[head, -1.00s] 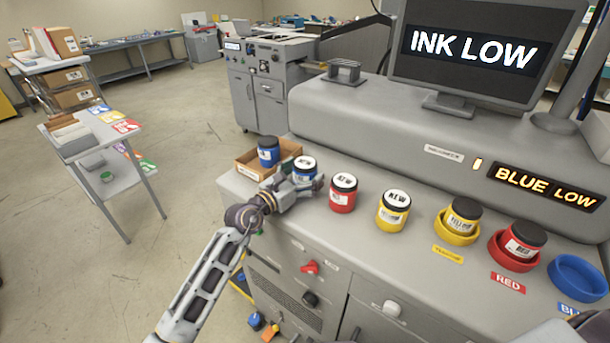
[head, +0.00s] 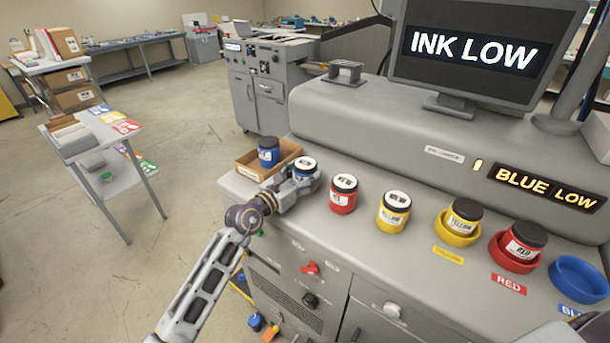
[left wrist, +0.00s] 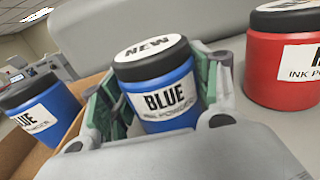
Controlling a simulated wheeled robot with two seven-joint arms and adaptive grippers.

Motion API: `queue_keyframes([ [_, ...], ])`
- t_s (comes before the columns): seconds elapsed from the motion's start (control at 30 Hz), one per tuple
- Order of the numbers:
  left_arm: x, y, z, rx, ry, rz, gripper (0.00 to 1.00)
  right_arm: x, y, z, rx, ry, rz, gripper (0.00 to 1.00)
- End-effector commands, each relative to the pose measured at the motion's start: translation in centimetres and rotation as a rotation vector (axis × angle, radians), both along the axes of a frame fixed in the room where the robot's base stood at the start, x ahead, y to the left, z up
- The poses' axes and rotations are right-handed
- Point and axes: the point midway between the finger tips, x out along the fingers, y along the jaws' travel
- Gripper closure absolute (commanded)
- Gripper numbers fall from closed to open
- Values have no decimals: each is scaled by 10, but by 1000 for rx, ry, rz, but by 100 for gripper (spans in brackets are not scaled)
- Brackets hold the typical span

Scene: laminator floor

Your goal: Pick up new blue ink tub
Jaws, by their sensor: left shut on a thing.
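The new blue ink tub (head: 304,168) stands upright on the machine's top, with a white "NEW" label on its black lid. It also shows in the left wrist view (left wrist: 158,88) with a "BLUE" label. My left gripper (head: 296,184) reaches it from the front left and is shut on it, with a finger on each side of the tub in the left wrist view. Whether the tub's base touches the surface is hidden by the gripper.
Another blue tub (head: 268,151) sits in a cardboard tray (head: 247,172) just left. New red (head: 343,194) and yellow (head: 393,212) tubs stand to the right. Further right are a yellow holder (head: 457,236) and red holder (head: 512,262) with tubs, and an empty blue holder (head: 578,279).

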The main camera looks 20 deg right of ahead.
Motion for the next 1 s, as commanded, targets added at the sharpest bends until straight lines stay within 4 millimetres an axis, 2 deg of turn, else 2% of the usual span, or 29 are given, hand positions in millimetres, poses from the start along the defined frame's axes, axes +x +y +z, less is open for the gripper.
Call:
queue_keyframes([
  [0.27,0,-1,19,-4,-4,-1,71,0,-1,3,-1,0,1,60],
  [0.8,0,-1,91,-4,-4,-1,71,0,-2,3,-2,0,1,60],
  [1.0,0,0,101,-3,-1,0,71,0,-2,2,-2,0,1,60],
])
